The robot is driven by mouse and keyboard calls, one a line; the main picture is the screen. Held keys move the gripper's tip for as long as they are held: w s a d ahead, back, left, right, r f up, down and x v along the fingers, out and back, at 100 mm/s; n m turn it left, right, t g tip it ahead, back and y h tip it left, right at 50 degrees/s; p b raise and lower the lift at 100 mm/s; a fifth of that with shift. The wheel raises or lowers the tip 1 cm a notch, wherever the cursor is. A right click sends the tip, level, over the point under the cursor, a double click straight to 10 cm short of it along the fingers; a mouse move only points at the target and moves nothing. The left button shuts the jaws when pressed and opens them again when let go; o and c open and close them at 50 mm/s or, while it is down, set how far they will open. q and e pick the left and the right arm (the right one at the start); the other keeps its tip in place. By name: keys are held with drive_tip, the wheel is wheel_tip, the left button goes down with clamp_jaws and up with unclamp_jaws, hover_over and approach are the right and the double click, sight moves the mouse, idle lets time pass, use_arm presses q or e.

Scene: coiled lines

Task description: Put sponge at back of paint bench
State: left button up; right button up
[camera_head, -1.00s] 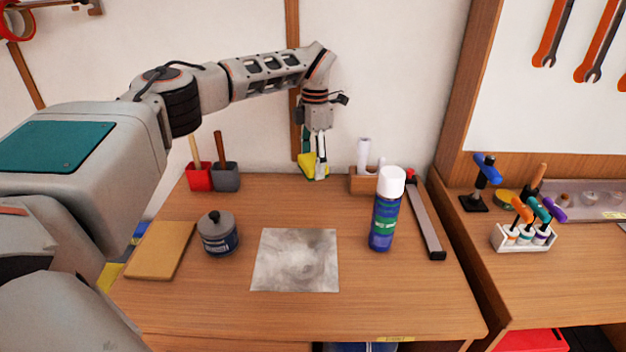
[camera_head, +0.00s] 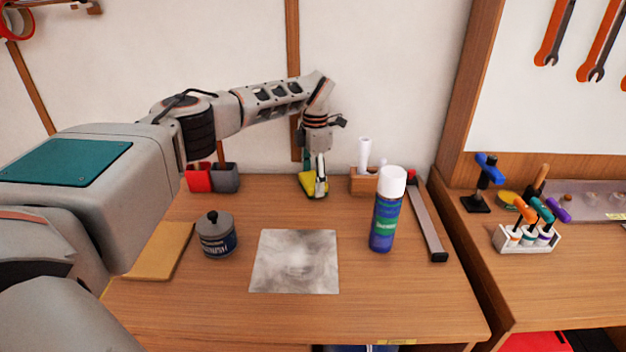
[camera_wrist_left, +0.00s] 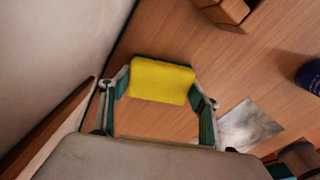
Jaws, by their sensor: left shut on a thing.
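The sponge (camera_head: 308,185) is yellow with a dark green side. It is at the back of the wooden paint bench (camera_head: 215,297), near the wall. My left gripper (camera_head: 320,186) points down and is shut on it. In the left wrist view the yellow sponge (camera_wrist_left: 162,80) sits between the two fingers of my left gripper (camera_wrist_left: 160,92). The sponge appears at or very near the bench top; I cannot tell whether it touches. My right gripper is not in view.
Red and grey holders (camera_head: 212,178) stand left of the sponge, and a wooden block holder (camera_head: 364,181) stands right. A spray can (camera_head: 386,210), a lidded tin (camera_head: 216,234), a grey stained sheet (camera_head: 295,262), a tan board (camera_head: 160,251) and a long bar (camera_head: 427,222) lie further forward.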

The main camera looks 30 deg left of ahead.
sight(314, 178)
use_arm(q)
drive_tip(key=shift+f, duration=0.15)
drive_tip(key=o, duration=0.9)
wheel_tip(314, 178, up, 12)
drive_tip(key=shift+w+d+r+p, duration=0.1)
drive_tip(key=shift+w+r+p, duration=0.05)
drive_tip(key=shift+p, duration=0.35)
